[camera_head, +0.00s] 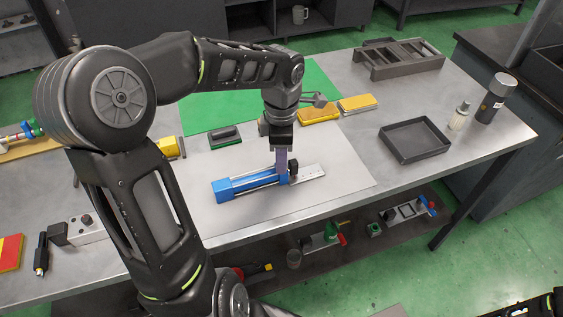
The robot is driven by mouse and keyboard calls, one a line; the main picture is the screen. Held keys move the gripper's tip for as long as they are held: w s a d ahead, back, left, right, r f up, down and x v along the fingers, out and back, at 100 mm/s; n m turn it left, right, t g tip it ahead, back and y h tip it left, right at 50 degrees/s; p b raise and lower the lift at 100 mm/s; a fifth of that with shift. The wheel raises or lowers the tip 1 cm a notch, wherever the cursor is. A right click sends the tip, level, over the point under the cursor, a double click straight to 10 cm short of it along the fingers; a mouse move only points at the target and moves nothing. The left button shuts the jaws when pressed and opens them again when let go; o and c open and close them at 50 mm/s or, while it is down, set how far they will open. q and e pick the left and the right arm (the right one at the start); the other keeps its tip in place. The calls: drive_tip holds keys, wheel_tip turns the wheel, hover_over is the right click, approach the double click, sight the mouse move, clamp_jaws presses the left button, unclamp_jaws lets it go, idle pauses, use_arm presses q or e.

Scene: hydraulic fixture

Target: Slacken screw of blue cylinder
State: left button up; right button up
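The blue cylinder (252,184) lies on the pale work mat in the middle of the table, with a silver plate (312,172) extending from its right end. A small black part (293,168) stands at that right end; I cannot tell whether it is the screw. My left gripper (282,172) points straight down at the right end of the cylinder, just left of the black part. Its fingers look close together, but whether they touch or hold anything is unclear. My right gripper is out of view.
A black-and-green block (225,137) and yellow blocks (357,103) lie behind the cylinder. An empty dark tray (414,141) is to the right, with a slotted rack (399,59) behind it. A dark bottle (496,98) stands near the right edge. The mat right of the cylinder is clear.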

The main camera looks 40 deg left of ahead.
use_arm(q)
drive_tip(key=shift+r+p, duration=0.5)
drive_tip(key=shift+r, duration=0.65)
